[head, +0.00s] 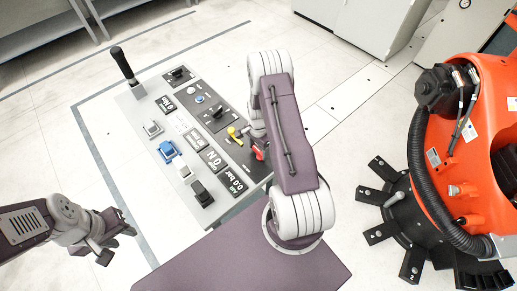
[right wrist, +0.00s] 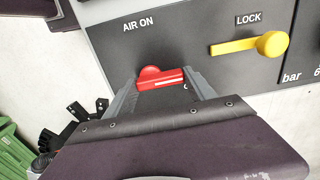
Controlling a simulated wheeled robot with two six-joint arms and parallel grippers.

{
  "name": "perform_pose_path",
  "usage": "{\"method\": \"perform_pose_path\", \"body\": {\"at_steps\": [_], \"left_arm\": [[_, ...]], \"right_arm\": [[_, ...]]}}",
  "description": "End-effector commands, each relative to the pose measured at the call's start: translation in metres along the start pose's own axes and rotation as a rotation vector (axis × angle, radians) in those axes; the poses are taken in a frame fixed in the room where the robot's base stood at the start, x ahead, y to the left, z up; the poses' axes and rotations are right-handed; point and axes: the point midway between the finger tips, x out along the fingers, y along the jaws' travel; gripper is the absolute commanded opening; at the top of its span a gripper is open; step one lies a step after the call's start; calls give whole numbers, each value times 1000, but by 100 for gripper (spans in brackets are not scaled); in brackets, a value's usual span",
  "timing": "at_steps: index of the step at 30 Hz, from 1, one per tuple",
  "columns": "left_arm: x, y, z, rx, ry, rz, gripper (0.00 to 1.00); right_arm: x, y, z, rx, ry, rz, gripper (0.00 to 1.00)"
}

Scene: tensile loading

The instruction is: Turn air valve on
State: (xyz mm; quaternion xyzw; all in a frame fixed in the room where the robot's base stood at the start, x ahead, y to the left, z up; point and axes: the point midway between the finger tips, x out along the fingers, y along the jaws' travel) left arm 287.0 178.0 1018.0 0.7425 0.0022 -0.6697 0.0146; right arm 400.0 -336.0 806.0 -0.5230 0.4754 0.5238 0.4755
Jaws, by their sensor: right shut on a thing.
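The red air valve handle (right wrist: 160,77) sits on the dark panel face below and right of the "AIR ON" label (right wrist: 138,24) in the right wrist view. It lies roughly crosswise in that view, with its rounded hub toward the left. My right gripper (right wrist: 162,80) is shut on it, one finger at each end. In the head view the red handle (head: 258,153) shows beside my right arm, which hides most of the gripper. A marking below the handle is mostly covered. My left gripper (head: 117,243) is open and empty at the lower left, away from the console.
A yellow lever (right wrist: 250,44) under "LOCK" is close beside the red handle. The console (head: 140,92) carries several switches, displays and a black joystick (head: 123,64). An orange robot arm (head: 490,130) stands at the right. Cabinets are at the back; floor left of the console is clear.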

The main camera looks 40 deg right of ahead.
Motion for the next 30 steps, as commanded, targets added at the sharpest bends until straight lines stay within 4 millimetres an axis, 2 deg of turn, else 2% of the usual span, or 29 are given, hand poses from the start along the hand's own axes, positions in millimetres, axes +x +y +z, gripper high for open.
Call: {"method": "perform_pose_path", "body": {"at_steps": [11, 30], "left_arm": [[2, 0, 0, 0, 0, 0, 36], [6, 0, 1, 0, 0, 0, 36]], "right_arm": [[-1, -1, 3, -200, 1, -2, 23], [-2, 3, 10, -806, 3, -2, 23]]}}
